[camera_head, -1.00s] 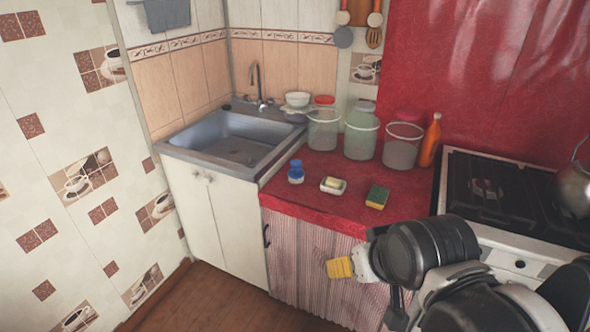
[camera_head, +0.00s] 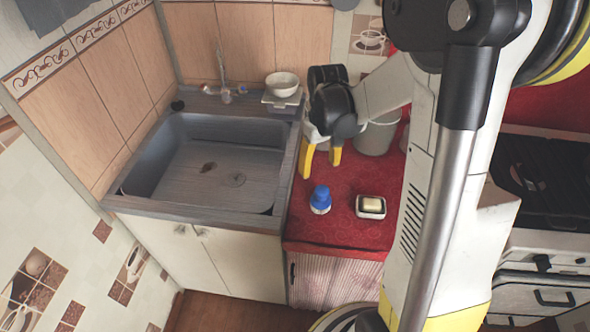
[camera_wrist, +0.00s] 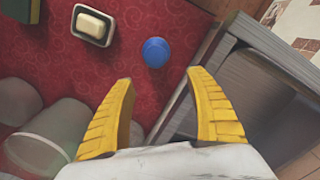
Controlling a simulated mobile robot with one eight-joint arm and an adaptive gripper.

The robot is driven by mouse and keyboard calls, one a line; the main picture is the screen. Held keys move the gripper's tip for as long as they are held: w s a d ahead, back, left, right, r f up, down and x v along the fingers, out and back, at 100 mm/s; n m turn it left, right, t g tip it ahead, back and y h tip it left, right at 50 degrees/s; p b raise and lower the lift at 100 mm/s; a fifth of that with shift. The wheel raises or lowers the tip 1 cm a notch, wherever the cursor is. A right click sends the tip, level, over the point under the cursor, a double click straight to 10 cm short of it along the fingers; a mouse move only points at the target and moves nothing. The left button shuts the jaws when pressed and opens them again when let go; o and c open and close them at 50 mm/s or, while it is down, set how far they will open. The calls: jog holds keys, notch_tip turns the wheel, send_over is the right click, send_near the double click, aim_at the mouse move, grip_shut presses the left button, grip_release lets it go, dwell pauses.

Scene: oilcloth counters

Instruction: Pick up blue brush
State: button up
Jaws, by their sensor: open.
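The blue brush (camera_head: 320,200) stands on the red counter near its front left corner, beside the sink. From above, in the wrist view, its round blue top (camera_wrist: 155,52) shows just beyond my fingertips, between their lines. My gripper (camera_head: 321,172) is open and empty, with its yellow fingers pointing down over the counter behind the brush. Both fingers of my gripper (camera_wrist: 163,82) show apart in the wrist view, and neither appears to touch the brush.
A soap dish (camera_head: 371,206) with a pale bar sits right of the brush. The metal sink (camera_head: 222,165) lies to the left. Jars (camera_head: 375,137) stand behind, partly hidden by my arm. A sponge (camera_wrist: 20,20) shows in the wrist view. A white bowl (camera_head: 282,84) stands behind the sink.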

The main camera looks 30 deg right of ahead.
aim_at(322, 188)
jog(key=f+b, duration=0.1)
jog(key=f, duration=0.1)
jog(key=s+f, duration=0.1)
jog(key=f, duration=0.1)
jog(key=shift+d+f+b, duration=0.15)
jog(key=shift+f+b, duration=0.1)
jog(key=shift+b, duration=0.15)
notch_tip(322, 188, down, 6)
jog(key=b, duration=0.3)
jog(key=shift+s+d, duration=0.1)
jog(key=shift+d, duration=0.05)
jog(key=shift+r, duration=0.1)
jog(key=c, duration=1.3)
